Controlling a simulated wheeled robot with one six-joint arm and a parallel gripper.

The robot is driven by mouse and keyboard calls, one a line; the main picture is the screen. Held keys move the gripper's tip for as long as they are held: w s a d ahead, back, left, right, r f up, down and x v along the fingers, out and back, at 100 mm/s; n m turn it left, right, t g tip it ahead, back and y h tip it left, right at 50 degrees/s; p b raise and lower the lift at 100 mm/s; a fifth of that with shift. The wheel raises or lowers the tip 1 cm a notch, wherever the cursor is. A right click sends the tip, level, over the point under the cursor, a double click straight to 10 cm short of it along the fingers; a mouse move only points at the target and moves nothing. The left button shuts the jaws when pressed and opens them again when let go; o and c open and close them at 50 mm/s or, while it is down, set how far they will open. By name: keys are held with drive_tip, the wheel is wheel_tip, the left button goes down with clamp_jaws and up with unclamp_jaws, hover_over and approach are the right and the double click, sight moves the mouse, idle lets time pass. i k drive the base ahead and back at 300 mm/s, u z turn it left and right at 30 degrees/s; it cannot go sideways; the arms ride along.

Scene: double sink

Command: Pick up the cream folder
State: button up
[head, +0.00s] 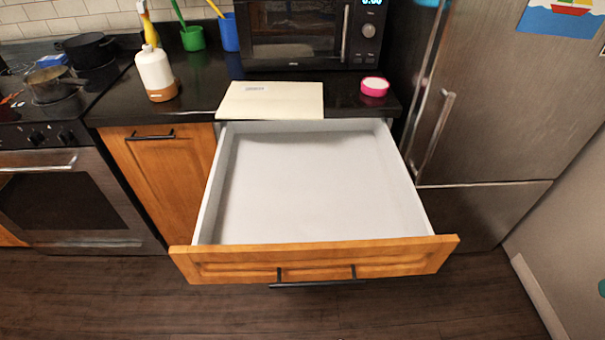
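The cream folder (270,101) lies flat on the black countertop, in front of the microwave. Its front edge is at the counter's front edge, just above the open drawer. A small pale label shows near its top left. My gripper is not in the head view.
An open, empty drawer (310,190) juts out below the folder. A pink-rimmed round item (375,87) sits right of the folder, a white bottle (156,74) to its left. The microwave (310,35) stands behind, the fridge (490,90) at the right, the stove (60,150) at the left.

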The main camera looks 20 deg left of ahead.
sight(271, 100)
drive_tip(key=z, duration=0.15)
drive_tip(key=k, duration=0.35)
drive_tip(key=u, duration=1)
drive_tip(key=i, duration=0.8)
drive_tip(key=u, duration=0.35)
